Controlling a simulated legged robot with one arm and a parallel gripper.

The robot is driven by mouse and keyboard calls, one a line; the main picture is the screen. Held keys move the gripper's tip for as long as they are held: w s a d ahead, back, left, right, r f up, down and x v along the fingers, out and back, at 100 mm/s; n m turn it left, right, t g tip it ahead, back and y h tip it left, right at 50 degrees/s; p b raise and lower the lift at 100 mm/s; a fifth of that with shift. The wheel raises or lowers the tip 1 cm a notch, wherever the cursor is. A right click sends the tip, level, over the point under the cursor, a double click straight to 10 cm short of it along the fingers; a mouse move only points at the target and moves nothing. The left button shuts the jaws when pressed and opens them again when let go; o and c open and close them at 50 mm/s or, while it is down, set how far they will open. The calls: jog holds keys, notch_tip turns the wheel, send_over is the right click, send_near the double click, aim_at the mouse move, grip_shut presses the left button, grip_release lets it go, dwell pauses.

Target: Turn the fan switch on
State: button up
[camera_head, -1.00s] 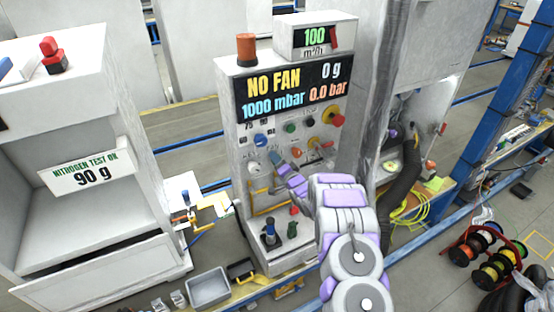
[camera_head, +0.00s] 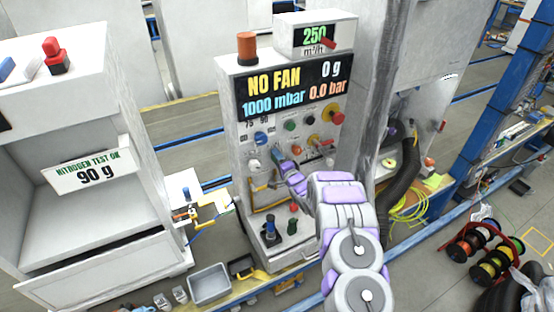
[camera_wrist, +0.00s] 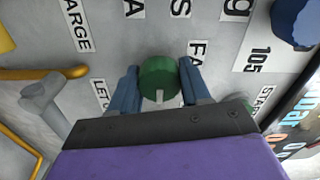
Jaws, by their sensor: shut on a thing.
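The grey control panel (camera_head: 243,130) stands in the middle of the head view. Its screen (camera_head: 292,87) reads "NO FAN", 0 g, 1000 mbar and 0.0 bar. In the wrist view, a round green knob (camera_wrist: 158,75) with a pale pointer mark sits between the two blue-grey fingers of my gripper (camera_wrist: 159,68). The gripper is shut on the knob, one finger on each side. A label starting "FA" (camera_wrist: 197,52) is just right of the knob, partly hidden by a finger. In the head view my gripper (camera_head: 276,160) reaches the panel's lower left, hiding the knob.
A yellow pipe (camera_wrist: 40,73) and a grey lever (camera_wrist: 42,92) are left of my gripper; a blue knob (camera_wrist: 297,22) is at upper right. A red emergency button (camera_head: 338,117) and small joysticks (camera_head: 270,230) are on the panel. A black hose (camera_head: 408,175) hangs to the right.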

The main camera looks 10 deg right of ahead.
jog(key=shift+d+f, duration=0.1)
jog(key=shift+f, duration=0.05)
jog(key=o, duration=1)
jog(key=shift+d, duration=0.1)
jog(key=shift+o, duration=0.2)
jog(key=v, duration=1.7)
jog(key=shift+s, duration=0.15)
jog(key=shift+d+b, duration=0.1)
jog(key=shift+b, duration=0.2)
